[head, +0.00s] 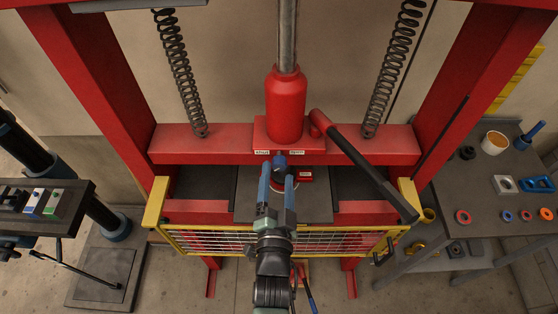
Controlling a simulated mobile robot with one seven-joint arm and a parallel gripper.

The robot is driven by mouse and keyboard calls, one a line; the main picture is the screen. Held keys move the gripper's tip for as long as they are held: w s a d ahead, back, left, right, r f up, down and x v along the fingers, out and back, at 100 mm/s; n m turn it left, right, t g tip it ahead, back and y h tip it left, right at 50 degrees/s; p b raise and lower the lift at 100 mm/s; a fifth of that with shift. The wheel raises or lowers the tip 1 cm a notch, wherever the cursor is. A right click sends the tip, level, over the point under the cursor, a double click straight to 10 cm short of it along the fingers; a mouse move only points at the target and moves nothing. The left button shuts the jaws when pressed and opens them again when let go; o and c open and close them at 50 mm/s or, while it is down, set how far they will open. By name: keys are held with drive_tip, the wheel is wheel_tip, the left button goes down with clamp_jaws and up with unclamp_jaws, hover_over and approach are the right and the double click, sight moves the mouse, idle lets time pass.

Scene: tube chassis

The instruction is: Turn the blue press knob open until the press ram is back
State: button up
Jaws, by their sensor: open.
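The blue press knob (280,160) sits at the front of the red jack base, between two small white labels (262,152) that I cannot read surely. My gripper (278,173) is open, with its blue fingers pointing at the knob. The fingertips are at or just in front of the knob. I cannot tell whether they touch it. The silver press ram (287,35) stands out of the top of the red bottle jack (286,103). Its upper end is out of view.
A yellow mesh guard (340,241) crosses the press front under my arm. A black pump lever (365,167) slants down to the right. Coil springs (181,75) hang either side. A bench (485,215) with rings and a cup stands right; a small panel (45,205) stands left.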

sight(279, 168)
drive_tip(key=shift+w+d+p, duration=0.1)
drive_tip(key=shift+w+p, duration=0.4)
drive_tip(key=shift+w, duration=1.3)
clamp_jaws()
